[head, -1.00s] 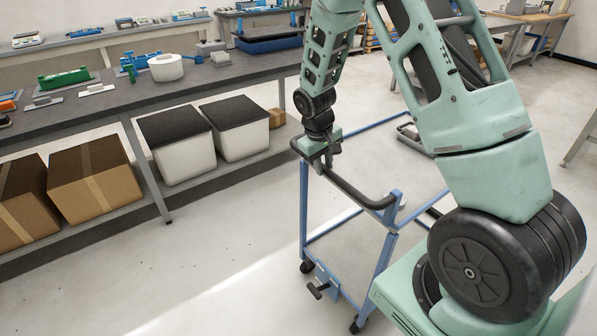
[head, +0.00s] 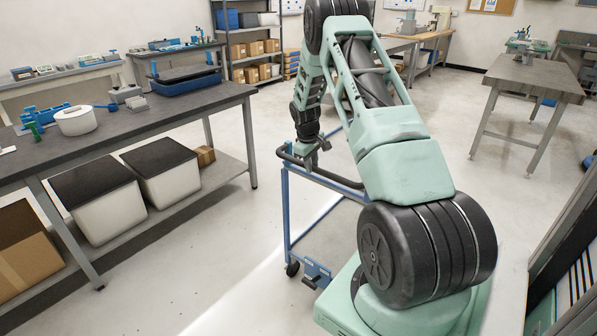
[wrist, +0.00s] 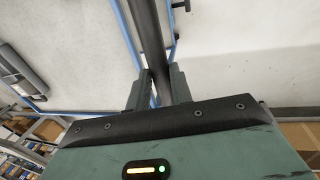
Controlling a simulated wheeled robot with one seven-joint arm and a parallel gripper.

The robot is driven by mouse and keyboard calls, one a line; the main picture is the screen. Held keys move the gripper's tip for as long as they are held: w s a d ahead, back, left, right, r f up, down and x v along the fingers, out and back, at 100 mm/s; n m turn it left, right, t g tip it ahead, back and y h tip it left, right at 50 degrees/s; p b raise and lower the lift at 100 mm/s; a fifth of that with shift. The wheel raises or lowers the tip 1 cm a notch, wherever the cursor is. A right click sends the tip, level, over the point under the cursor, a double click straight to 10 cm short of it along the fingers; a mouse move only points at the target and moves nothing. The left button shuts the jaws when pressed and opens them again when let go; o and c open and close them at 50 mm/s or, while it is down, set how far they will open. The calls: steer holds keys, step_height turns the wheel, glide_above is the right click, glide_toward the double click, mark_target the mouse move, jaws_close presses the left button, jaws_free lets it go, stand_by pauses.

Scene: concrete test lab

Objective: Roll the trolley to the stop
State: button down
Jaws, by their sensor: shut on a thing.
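The trolley (head: 287,215) has a blue tube frame, a black push handle and dark castors. It stands on the floor in front of my base in the head view, partly hidden behind my arm. My gripper (head: 311,158) is shut on the black handle near its left end. In the wrist view both fingers of my gripper (wrist: 158,90) lie on either side of the handle bar (wrist: 150,35). I cannot make out the stop for certain. A grey and dark long object (wrist: 22,68) lies at the left of the wrist view.
A long workbench (head: 170,117) with bins on its lower shelf runs along the left. A shelf rack (head: 248,48) stands at the back. A grey table (head: 535,78) stands at the right, and a dark framed structure (head: 570,235) is close at right. Floor between is open.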

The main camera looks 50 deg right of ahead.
steer(key=shift+d+r, duration=0.1)
steer(key=shift+d, duration=1.9)
steer(key=shift+w+d, duration=0.1)
steer(key=c, duration=1.3)
jaws_free()
steer(key=shift+d, duration=0.1)
steer(key=shift+o, duration=0.2)
steer(key=a+r+b, duration=0.1)
steer(key=a+r, duration=0.1)
steer(key=r, duration=0.6)
steer(key=a+r+b, duration=0.1)
steer(key=r, duration=0.8)
steer(key=shift+a, duration=0.35)
